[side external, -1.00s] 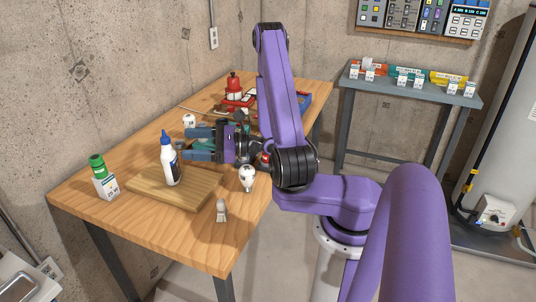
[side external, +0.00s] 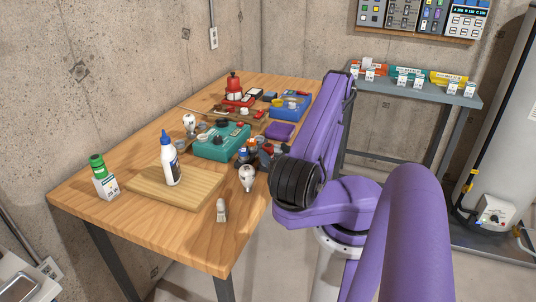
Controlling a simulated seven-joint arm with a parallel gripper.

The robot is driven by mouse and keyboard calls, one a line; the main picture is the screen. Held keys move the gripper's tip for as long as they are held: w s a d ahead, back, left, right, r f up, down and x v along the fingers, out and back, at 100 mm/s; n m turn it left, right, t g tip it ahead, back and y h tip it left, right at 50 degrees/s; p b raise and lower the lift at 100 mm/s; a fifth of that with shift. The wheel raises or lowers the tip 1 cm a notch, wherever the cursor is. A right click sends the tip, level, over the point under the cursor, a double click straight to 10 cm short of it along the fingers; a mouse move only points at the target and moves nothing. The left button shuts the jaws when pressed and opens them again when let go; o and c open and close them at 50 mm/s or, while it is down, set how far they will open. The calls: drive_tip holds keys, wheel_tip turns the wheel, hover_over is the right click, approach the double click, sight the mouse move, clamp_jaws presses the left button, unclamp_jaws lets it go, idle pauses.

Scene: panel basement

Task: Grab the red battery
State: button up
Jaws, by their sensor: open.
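A small red item (side external: 267,149) shows in a cluster of small dark, blue and orange things at the right edge of the workbench (side external: 185,240). It is too small to tell whether it is the red battery, and my arm partly covers the spot beside it. My gripper is not visible; only my purple arm links show, rising beside the table's right edge.
A teal case (side external: 222,142) stands mid-table, with a purple block (side external: 280,131) and blue toolbox (side external: 290,106) behind. A glue bottle (side external: 170,162) stands on a wooden board (side external: 190,190). A light bulb (side external: 247,177) and brush (side external: 221,210) are near the front.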

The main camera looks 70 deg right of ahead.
drive_tip(key=shift+d+f, duration=0.1)
drive_tip(key=shift+f, duration=0.05)
drive_tip(key=shift+x, duration=3.55)
drive_tip(key=c, duration=1.2)
drive_tip(key=shift+o, duration=0.2)
